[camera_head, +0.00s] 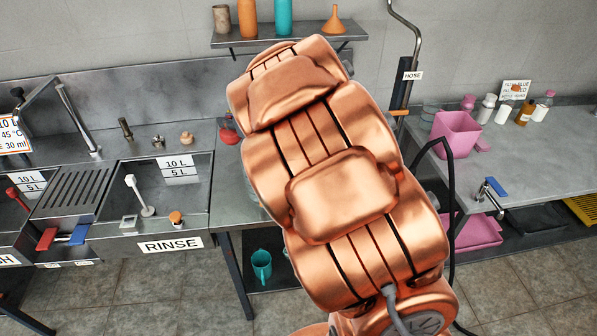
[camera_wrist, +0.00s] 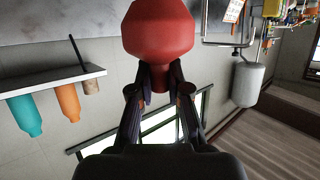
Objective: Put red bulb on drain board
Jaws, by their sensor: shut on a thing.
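The red bulb (camera_wrist: 159,30) is at the top of the wrist view, with its narrow end between the fingers of my gripper (camera_wrist: 160,88). My gripper is shut on it. In the head view a red rounded part, seemingly the same bulb (camera_head: 229,133), shows just left of my arm, in front of the steel backsplash. My arm hides the gripper there. A ribbed metal panel, seemingly the drain board (camera_head: 75,190), lies left of the rinse basin and looks bare. The bulb is to its right and apart from it.
The rinse basin (camera_head: 172,222) holds a white brush (camera_head: 140,196). Taps (camera_head: 78,118) stand behind the basins. A wall shelf (camera_head: 290,36) carries bottles and a funnel. A pink bin (camera_head: 455,133) stands on the right counter. A teal jug (camera_head: 262,265) sits below.

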